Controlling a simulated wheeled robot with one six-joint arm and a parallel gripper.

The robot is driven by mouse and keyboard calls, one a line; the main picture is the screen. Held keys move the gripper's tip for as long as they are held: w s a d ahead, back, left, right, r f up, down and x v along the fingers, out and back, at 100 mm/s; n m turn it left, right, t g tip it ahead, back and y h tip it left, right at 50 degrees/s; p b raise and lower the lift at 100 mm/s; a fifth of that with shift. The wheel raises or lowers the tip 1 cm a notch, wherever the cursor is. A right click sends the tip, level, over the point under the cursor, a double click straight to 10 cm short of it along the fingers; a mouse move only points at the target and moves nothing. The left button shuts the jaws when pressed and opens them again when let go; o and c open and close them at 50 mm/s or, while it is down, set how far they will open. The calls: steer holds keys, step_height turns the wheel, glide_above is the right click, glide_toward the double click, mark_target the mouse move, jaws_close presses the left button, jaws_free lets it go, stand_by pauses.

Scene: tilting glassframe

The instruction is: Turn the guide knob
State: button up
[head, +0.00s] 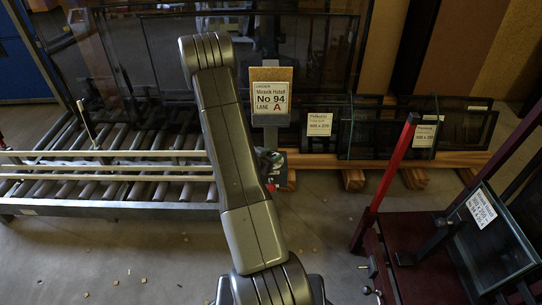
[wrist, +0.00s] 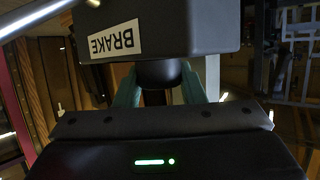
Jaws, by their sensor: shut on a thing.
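In the wrist view, a dark round knob (wrist: 160,73) sits directly against a black box labelled BRAKE (wrist: 115,41); the lettering appears upside down. My gripper (wrist: 160,88) has its greenish fingers on either side of this knob, shut on it. The inner finger contact is partly hidden by the box and the gripper body. No label on the knob itself shows, so I cannot tell from marking whether it is the guide knob. In the head view, my arm covers most of the gripper and the knob, in front of the sign post.
A roller conveyor (head: 110,188) with pale rails lies left. An order sign (head: 270,98) reads No 94, Lane A. Labelled dark frames (head: 380,130) stand on wooden beams behind. A red post (head: 386,165) and a glass panel (head: 490,240) stand right. The front floor holds small scraps.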

steer(key=m+g+h+p, duration=0.2)
steer(key=p, duration=0.1)
steer(key=shift+r+m, duration=0.15)
steer(key=shift+m, duration=0.15)
steer(key=m+g+h+p, duration=0.1)
steer(key=m+g+h, duration=0.1)
steer(key=g, duration=0.1)
steer(key=shift+m, duration=0.4)
steer(key=m+g, duration=0.1)
steer(key=m+g+h, duration=0.1)
steer(key=shift+f+m+g+p, duration=0.2)
steer(key=shift+m+g+p, duration=0.1)
steer(key=shift+g, duration=0.1)
steer(key=shift+m+g+b, duration=0.3)
steer(key=shift+m+g, duration=1.5)
steer(key=shift+g, duration=0.3)
steer(key=o, duration=0.7)
